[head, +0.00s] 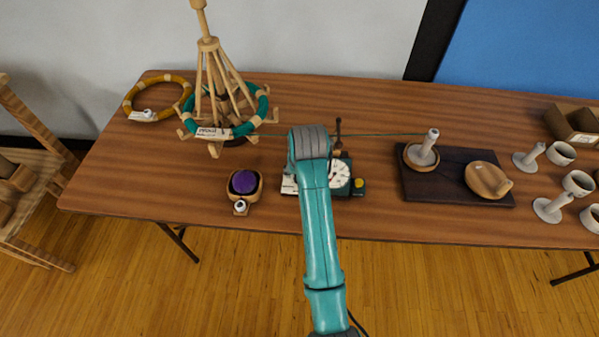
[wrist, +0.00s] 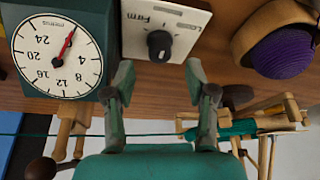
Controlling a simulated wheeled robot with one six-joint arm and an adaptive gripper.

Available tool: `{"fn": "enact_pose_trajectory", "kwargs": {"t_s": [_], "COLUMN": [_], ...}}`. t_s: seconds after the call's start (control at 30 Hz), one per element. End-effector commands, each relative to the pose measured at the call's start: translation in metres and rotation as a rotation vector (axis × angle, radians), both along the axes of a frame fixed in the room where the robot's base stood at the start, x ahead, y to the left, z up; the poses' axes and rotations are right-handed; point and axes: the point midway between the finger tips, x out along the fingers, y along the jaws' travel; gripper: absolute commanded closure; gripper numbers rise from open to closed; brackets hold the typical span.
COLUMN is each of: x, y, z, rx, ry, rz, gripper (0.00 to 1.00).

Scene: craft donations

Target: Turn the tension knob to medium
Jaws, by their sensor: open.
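The tension knob (wrist: 160,45) is a small black knob on a white plate (wrist: 190,20) lettered "Loose" and "Firm", which appears upside down in the wrist view. The knob has a pale mark, but I cannot tell exactly where it points. My gripper (wrist: 160,77) is open, its two fingertips apart and empty, either side of the line to the knob and not seen touching it. In the head view a corner of the plate (head: 288,184) shows left of my arm; the arm hides the knob and gripper.
A dark green counter box (wrist: 105,45) with a white metres dial (head: 338,175) and red needle adjoins the plate. A purple ball in a wooden holder (head: 257,190) stands left. A wooden yarn swift (head: 209,44) stands behind, its green yarn running right to a spool (head: 428,142).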

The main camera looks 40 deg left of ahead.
Motion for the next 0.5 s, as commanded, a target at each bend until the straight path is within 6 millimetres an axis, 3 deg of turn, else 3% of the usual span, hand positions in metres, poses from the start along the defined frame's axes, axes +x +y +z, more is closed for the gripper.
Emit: {"fn": "enact_pose_trajectory", "kwargs": {"t_s": [0.2, 0.5], "x": [-0.011, -0.021], "y": [-0.012, -0.022], "z": [0.042, 0.072], "rx": [0.002, 0.0], "ry": [-0.002, 0.0], "rz": [0.0, 0.0], "gripper": [0.44, 0.44]}}
